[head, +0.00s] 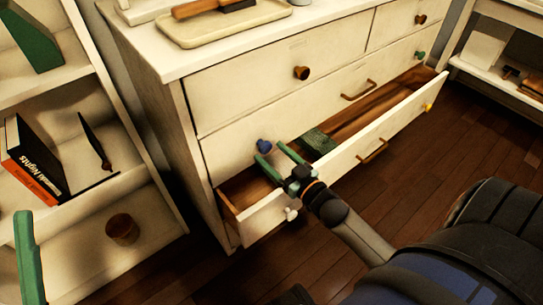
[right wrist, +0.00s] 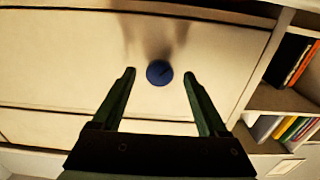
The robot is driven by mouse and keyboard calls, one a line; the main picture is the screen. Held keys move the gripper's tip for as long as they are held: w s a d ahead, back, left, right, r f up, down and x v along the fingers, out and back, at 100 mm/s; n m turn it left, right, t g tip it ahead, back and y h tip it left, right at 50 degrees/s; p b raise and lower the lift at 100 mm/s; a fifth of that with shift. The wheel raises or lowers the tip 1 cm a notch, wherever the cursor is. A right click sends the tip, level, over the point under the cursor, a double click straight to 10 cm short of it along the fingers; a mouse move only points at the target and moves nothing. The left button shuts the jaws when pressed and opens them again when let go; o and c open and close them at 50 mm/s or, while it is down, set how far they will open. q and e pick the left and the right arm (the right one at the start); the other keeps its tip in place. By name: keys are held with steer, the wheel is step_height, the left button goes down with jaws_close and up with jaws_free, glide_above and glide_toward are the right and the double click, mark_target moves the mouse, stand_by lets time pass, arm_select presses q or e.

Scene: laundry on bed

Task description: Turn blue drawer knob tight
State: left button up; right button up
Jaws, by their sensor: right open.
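The blue drawer knob (head: 264,146) is on the left end of the middle drawer front of the white dresser. My right gripper (head: 272,154) is open, with its green fingers pointing at the knob. In the right wrist view the blue knob (right wrist: 159,73) shows between the two fingertips, with a dark slot line on its face. I cannot tell whether the fingers touch it. A green finger, which looks like part of my left gripper (head: 27,258), stands at the lower left edge of the head view; its other finger is out of view.
The bottom drawer (head: 385,130) is pulled open below the knob, with a green item (head: 318,141) inside. A tray (head: 225,25) is on the dresser top.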

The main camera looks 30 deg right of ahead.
steer(key=shift+w, duration=0.5)
jaws_close()
stand_by(0.3)
